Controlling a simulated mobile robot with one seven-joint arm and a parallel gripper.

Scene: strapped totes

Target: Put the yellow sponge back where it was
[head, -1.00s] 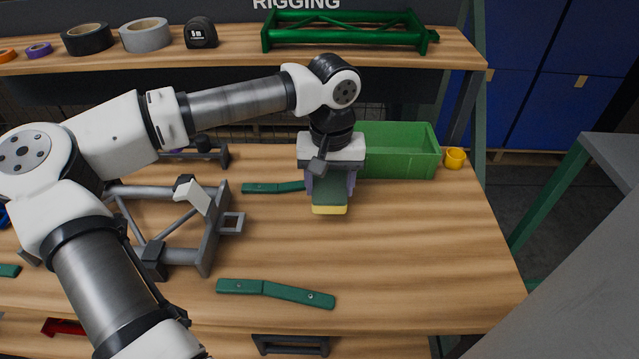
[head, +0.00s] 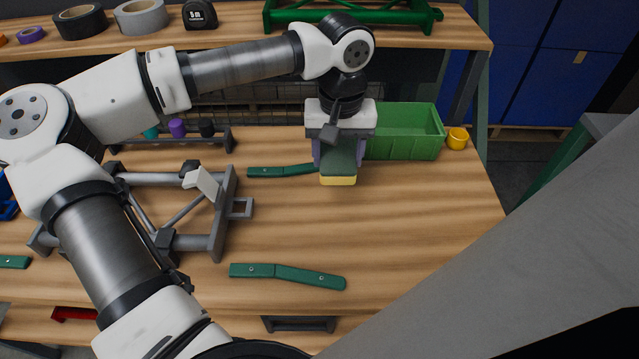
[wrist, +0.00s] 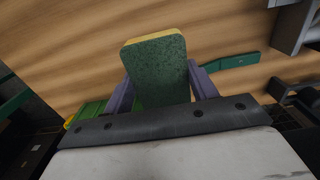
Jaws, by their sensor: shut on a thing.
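The yellow sponge (head: 338,181) has a dark green scouring face and a yellow body. My gripper (head: 340,160) is shut on it and holds it in front of the green bin (head: 404,140), near its left end. The sponge's yellow lower edge shows below the fingers in the head view. In the wrist view the sponge (wrist: 157,70) stands between the two purple-grey fingers, green face toward the camera, yellow edge at the far end. I cannot tell whether it touches the bench or hangs above it. The bin's left part is hidden behind my gripper.
A yellow cup (head: 457,139) stands right of the bin. One green strap bar (head: 282,171) lies left of my gripper, another (head: 288,275) near the front edge. A grey metal frame (head: 218,215) stands at left. The bench (head: 420,220) is clear at centre right.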

